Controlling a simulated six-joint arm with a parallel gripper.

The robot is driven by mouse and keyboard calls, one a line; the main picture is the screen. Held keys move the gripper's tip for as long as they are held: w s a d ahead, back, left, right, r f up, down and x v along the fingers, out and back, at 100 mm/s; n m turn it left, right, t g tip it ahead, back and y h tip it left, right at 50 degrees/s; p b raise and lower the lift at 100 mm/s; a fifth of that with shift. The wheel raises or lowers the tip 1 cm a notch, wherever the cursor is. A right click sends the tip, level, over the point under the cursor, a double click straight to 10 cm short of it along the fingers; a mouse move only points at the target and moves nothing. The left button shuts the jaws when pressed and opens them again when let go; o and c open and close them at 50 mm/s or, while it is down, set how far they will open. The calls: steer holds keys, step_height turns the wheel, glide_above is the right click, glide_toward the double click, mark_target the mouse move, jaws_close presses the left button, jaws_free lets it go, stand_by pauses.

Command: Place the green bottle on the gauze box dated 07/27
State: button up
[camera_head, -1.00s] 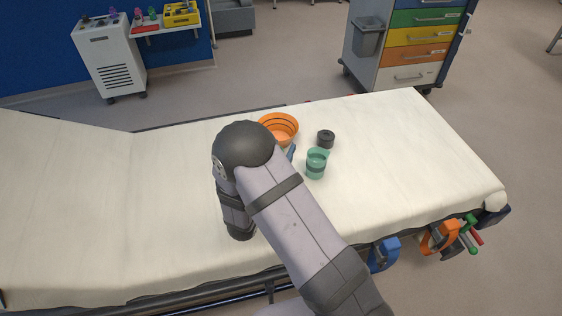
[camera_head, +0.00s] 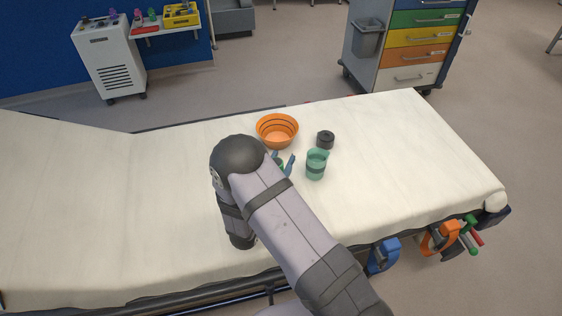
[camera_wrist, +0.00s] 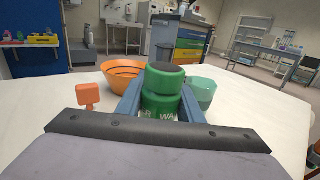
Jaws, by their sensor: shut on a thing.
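The green bottle (camera_wrist: 162,92) has a dark cap and partly visible white lettering. In the wrist view it stands upright between the two blue fingers of my gripper (camera_wrist: 160,105), which is shut on it. In the head view my gripper (camera_head: 283,160) is over the bed, just left of the teal cup and in front of the orange bowl; a bit of green shows between its fingers, and my arm hides the rest. I cannot make out a gauze box or the date 07/27 in either view.
A small orange object (camera_wrist: 88,96) shows left of the bottle in the wrist view. The bed's right part is clear.

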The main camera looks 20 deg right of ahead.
steer(key=o, duration=1.2)
steer(key=shift+f, duration=0.1)
steer(key=shift+c, duration=0.2)
